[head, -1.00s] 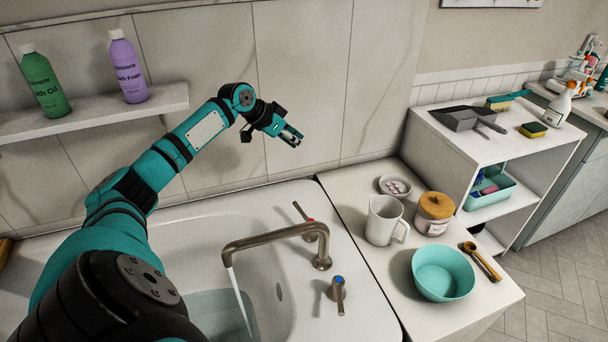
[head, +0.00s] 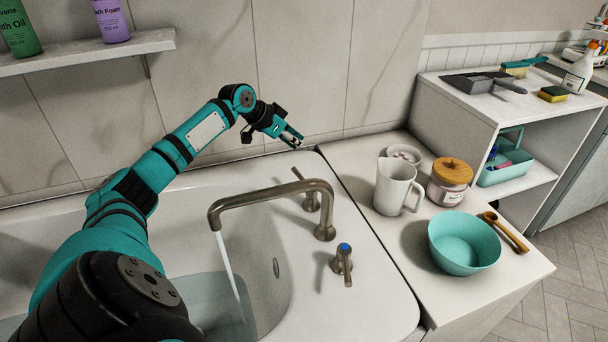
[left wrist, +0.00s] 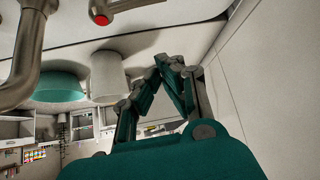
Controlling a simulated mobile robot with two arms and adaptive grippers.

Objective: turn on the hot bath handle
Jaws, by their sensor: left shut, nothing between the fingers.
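The hot bath handle (head: 311,199) stands on the tub rim behind the spout, partly hidden by it. Its red mark (left wrist: 102,19) shows in the left wrist view at the upper left, beside its lever. The bronze spout (head: 270,194) pours a stream of water into the tub (head: 372,282). The cold handle (head: 343,263), with a blue mark, stands in front of the spout. My left gripper (head: 297,139) is shut and empty, apart from the hot handle and above it in the head view. Its fingers (left wrist: 164,72) show in the left wrist view. My right gripper is not in view.
A counter (head: 385,248) right of the tub holds a white pitcher (head: 393,188), a wooden-lidded jar (head: 450,184), a turquoise bowl (head: 464,246) and a wooden scoop (head: 506,232). The tiled wall (head: 310,75) rises close behind my gripper.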

